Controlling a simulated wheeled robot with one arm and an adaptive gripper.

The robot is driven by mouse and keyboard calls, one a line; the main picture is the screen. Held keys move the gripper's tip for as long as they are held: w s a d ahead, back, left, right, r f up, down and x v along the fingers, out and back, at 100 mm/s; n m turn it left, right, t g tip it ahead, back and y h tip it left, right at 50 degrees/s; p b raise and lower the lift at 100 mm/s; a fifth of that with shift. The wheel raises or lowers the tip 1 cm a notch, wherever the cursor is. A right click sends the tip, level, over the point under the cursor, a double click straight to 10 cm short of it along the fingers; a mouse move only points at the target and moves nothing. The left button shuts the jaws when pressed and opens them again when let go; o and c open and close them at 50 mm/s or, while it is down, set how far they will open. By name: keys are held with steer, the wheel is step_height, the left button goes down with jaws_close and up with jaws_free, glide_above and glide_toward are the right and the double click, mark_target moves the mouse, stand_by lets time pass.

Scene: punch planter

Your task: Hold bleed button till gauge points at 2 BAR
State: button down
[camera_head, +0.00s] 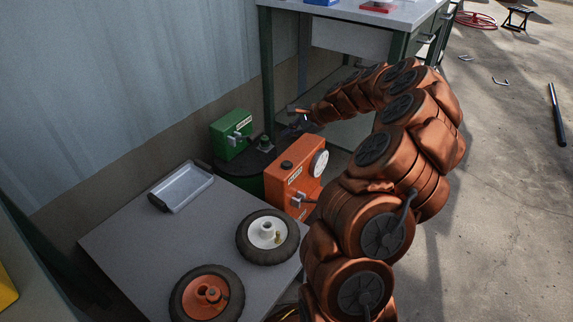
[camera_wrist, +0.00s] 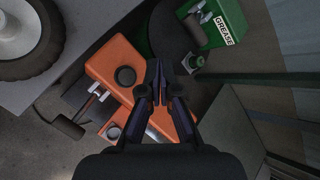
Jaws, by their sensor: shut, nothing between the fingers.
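An orange box (camera_head: 285,187) stands on the floor beside the grey table. A round black button (camera_head: 287,165) sits on its top, and a white round gauge (camera_head: 319,163) is on its right side. The gauge reading is too small to tell. In the wrist view the orange box (camera_wrist: 117,62) lies below my gripper (camera_wrist: 157,66), with the black button (camera_wrist: 125,76) just left of the fingertips. My gripper (camera_head: 294,112) is shut and empty, above and behind the box in the head view, apart from the button. The gauge face is not visible in the wrist view.
A green box labelled GREASE (camera_wrist: 219,22) and a dark round drum (camera_wrist: 170,28) stand beside the orange box. The table (camera_head: 150,240) holds a metal tray (camera_head: 182,187), a white-hubbed wheel (camera_head: 267,237) and an orange-hubbed wheel (camera_head: 206,296). A workbench (camera_head: 340,14) stands behind. A metal lever (camera_head: 303,199) juts from the orange box.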

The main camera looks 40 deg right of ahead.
steer(key=b, duration=0.5)
glide_above(288, 164)
steer(key=shift+s+f, duration=0.1)
steer(key=shift+f, duration=4.3)
steer(key=shift+f+p, duration=0.35)
steer(key=shift+f, duration=0.5)
stand_by(2.2)
